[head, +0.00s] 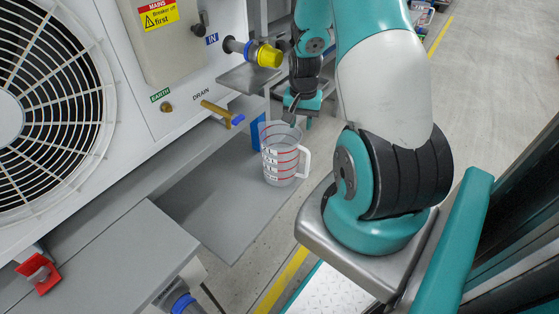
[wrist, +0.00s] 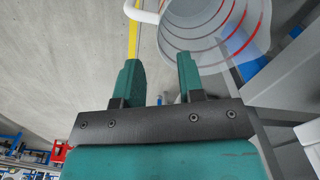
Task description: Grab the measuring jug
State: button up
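The measuring jug (head: 282,167) is clear with red markings and a white handle on its right side. It stands upright on a grey shelf (head: 215,215) below the drain tap. My gripper (head: 291,112) is just beyond and above the jug's far rim in the head view, partly hidden there.
The drain tap (head: 222,113) with a blue lever sticks out of the white unit (head: 190,75) close to the jug. A yellow-capped connector (head: 262,54) and a small grey ledge (head: 248,78) are above it. Clear floor (head: 490,70) is on the right.

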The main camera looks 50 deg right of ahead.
aim_at(286, 158)
jog(key=f+b, duration=0.1)
jog(key=f, duration=0.6)
jog(key=shift+w+d+f+b, duration=0.1)
jog(key=shift+d+f+b, duration=0.1)
jog(key=shift+f+b, duration=0.15)
jog(key=shift+r, duration=0.1)
grip_shut()
